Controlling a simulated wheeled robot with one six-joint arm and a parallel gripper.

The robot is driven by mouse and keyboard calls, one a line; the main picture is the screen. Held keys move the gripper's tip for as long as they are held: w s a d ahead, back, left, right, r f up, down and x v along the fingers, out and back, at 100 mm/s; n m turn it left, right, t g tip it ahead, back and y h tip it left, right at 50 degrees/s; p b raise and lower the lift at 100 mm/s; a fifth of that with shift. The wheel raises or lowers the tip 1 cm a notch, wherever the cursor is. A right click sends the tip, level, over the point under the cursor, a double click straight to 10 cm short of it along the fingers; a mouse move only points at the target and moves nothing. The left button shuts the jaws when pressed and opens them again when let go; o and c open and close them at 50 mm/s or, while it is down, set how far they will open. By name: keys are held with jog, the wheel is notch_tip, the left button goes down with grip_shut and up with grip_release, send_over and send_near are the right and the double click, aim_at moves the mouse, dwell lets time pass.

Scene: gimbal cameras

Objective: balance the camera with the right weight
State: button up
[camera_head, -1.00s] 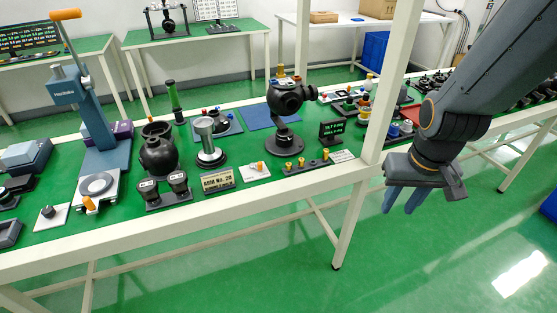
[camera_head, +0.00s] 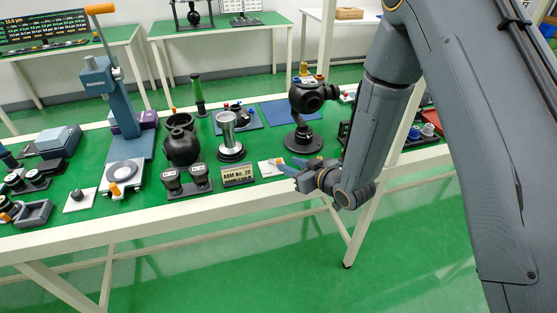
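A black camera (camera_head: 312,97) sits on a gimbal stand with a round dark base (camera_head: 303,144), with brass pieces (camera_head: 303,69) on top of it. My gripper (camera_head: 287,165) is at the bench's front edge, in front of the stand and to its lower left. Its two blue fingers point left and look apart, with nothing seen between them. They are beside a small white plate (camera_head: 264,169) with an orange-brass piece. The rack of brass weights and the small display seen earlier are hidden behind my gripper and arm.
A sign reading "ARM No. 20" (camera_head: 237,176) stands left of the white plate. A blue mat (camera_head: 291,112) lies behind. A white post rises at the right.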

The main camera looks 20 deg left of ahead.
aim_at(280, 161)
jog(key=p+x, duration=0.1)
jog(key=x, duration=0.6)
jog(key=shift+w+a+p, duration=0.15)
jog(key=shift+a+p, duration=0.05)
jog(key=shift+p, duration=0.15)
jog(key=shift+c, duration=0.4)
